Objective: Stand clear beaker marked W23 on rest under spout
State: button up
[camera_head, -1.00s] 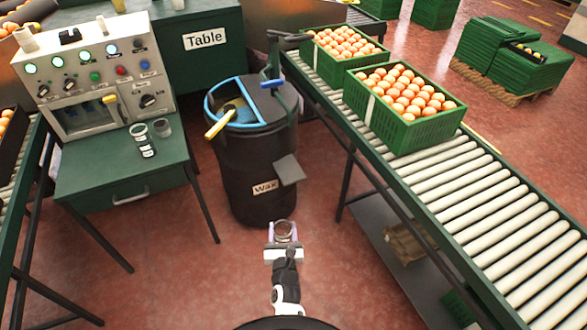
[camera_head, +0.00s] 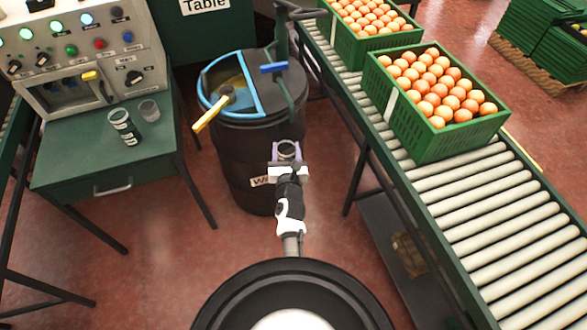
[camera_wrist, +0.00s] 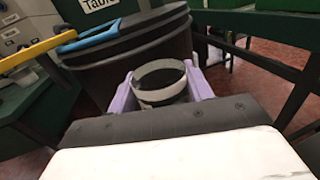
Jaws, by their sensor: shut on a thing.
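My gripper (camera_head: 287,155) is shut on a clear beaker (camera_head: 288,149), held upright in front of the black wax drum (camera_head: 236,150). In the wrist view the open-topped beaker (camera_wrist: 160,72) sits between the pale purple fingers of my gripper (camera_wrist: 161,90). No marking on it is readable. A dark upright fitting (camera_head: 281,35) with a blue handle (camera_head: 273,67) rises at the drum's right side. I cannot make out the spout's mouth. The rest, a grey plate low on the drum's front, is hidden behind my gripper now.
A yellow-handled tool (camera_head: 212,112) sticks out over the drum's left rim. A green desk (camera_head: 75,160) at the left bears a tall glass (camera_head: 124,127) and a small clear beaker (camera_head: 149,110).

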aim_at(292, 150)
jog(key=w+d+r, duration=0.2)
jog(key=w+r, duration=0.2)
jog(key=r, duration=0.1)
jog(key=shift+n, duration=0.3)
notch_tip(292, 150, down, 10)
jog(key=b, duration=0.8)
jog(key=shift+w+a, duration=0.1)
jog(key=shift+w, duration=0.05)
jog(key=shift+f+b, duration=0.15)
jog(key=shift+b, duration=0.2)
jog(key=o, duration=1.3)
jog(key=shift+o, duration=0.2)
